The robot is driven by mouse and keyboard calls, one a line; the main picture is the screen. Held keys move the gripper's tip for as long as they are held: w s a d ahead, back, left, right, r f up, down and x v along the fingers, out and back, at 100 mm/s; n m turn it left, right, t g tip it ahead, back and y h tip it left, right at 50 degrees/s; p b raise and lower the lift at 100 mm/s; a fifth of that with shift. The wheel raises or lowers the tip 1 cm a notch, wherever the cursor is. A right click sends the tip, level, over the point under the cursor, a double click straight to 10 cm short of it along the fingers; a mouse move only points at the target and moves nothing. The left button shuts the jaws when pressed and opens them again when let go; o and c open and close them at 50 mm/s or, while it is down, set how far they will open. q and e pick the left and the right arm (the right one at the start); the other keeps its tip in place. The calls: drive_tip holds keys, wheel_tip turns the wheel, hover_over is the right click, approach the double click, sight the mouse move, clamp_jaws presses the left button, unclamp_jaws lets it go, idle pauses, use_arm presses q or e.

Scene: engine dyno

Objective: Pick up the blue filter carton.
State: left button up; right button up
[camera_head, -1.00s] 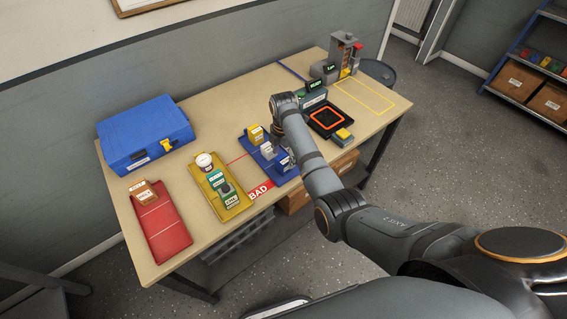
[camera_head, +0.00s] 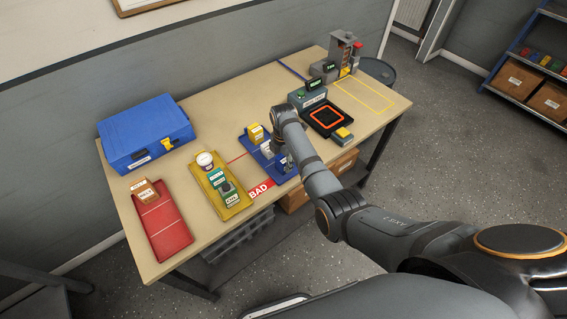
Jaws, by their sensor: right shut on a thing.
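The blue filter carton (camera_head: 267,150) shows as a small blue-and-white box at the blue tray (camera_head: 252,157), partly hidden by my right gripper and forearm. My right gripper (camera_head: 278,154) is over the tray, pointing down, and is shut on the carton. The fingertips are mostly hidden, and I cannot tell whether the carton touches the tray. A yellow box (camera_head: 256,134) stands at the tray's back end. My left gripper is not in view.
A blue case (camera_head: 145,132) stands behind. A black pad with an orange square (camera_head: 327,117) lies to the right.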

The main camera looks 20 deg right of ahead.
sight(283, 157)
drive_tip(key=shift+r, duration=0.3)
wheel_tip(283, 157, up, 3)
drive_tip(key=shift+w+f, duration=0.1)
drive_tip(key=shift+f, duration=0.05)
drive_tip(key=s+d+r+p, duration=0.2)
drive_tip(key=s+r+p, duration=0.1)
drive_tip(key=s, duration=0.3)
drive_tip(key=s+d+r+p, duration=0.3)
drive_tip(key=s+r, duration=0.3)
drive_tip(key=s, duration=0.1)
drive_tip(key=shift+s+r, duration=0.15)
drive_tip(key=shift+r, duration=0.15)
